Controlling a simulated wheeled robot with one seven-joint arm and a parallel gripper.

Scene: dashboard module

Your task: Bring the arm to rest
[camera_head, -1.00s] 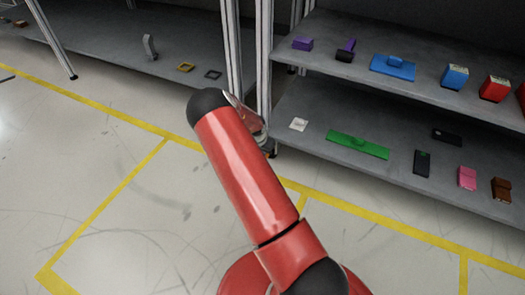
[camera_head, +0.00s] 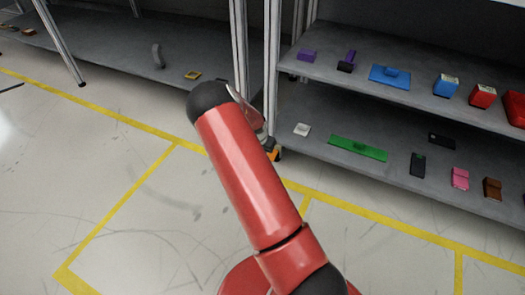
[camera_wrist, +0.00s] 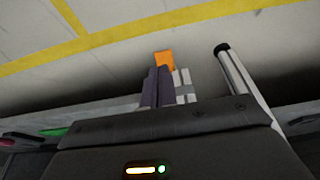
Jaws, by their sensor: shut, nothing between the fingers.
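My red arm (camera_head: 250,185) rises from the bottom of the head view and is bent at a black joint at its upper end. The forearm past that joint is mostly hidden behind the red link. In the wrist view my gripper (camera_wrist: 162,70) shows as dark fingers close together beyond the dark wrist housing, shut and empty. An orange patch (camera_wrist: 164,60) shows at the fingertips; I cannot tell whether it belongs to them. A similar orange patch (camera_head: 271,149) shows beside the arm in the head view, near the rack post's foot.
A grey two-level rack (camera_head: 405,92) with several small items stands to the right, its post (camera_head: 272,60) close behind my arm. Another low shelf (camera_head: 110,45) holds a few parts at the left. The yellow-lined floor (camera_head: 130,200) left of my arm is clear.

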